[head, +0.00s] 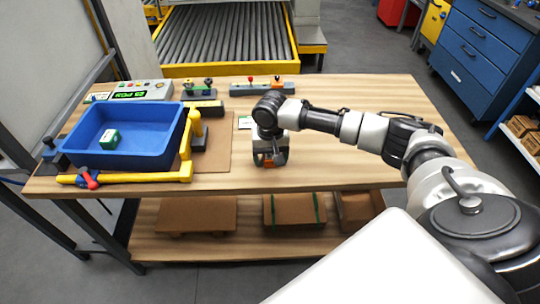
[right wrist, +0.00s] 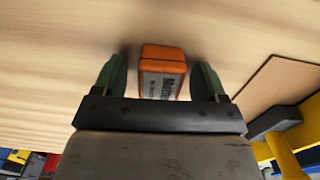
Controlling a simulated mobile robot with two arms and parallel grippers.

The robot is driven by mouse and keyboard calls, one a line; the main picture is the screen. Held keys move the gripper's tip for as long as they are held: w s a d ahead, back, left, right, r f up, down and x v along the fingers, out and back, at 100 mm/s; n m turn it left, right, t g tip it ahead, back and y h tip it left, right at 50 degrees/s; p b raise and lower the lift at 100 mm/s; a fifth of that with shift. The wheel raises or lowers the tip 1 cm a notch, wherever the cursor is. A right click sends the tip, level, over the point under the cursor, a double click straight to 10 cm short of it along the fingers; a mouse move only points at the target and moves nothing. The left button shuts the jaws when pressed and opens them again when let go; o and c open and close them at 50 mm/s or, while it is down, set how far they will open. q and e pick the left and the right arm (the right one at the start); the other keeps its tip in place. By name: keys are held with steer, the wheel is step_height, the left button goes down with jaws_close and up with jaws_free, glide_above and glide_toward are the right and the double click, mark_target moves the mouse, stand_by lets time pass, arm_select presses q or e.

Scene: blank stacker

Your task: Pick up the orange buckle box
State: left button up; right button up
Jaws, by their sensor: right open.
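The orange buckle box (right wrist: 162,62) stands on the wooden table, orange with a grey printed label on one face. In the right wrist view it sits between the two green fingers of my right gripper (right wrist: 159,76), with a gap on both sides. My right gripper (head: 269,160) is open and low over the table in the head view. Only a small orange part of the box (head: 269,164) shows there, the rest hidden by the gripper. My left gripper is not in view.
A blue bin (head: 125,161) holding a green box (head: 109,139) stands at the left, beside a yellow bar frame (head: 135,179) and a brown board (head: 217,160). A control panel (head: 143,90) and fixtures (head: 264,88) line the back edge. The table (head: 350,172) is clear to the right.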

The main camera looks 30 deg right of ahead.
steer(key=c, duration=0.9)
steer(key=shift+c, duration=0.9)
steer(key=shift+r, duration=0.15)
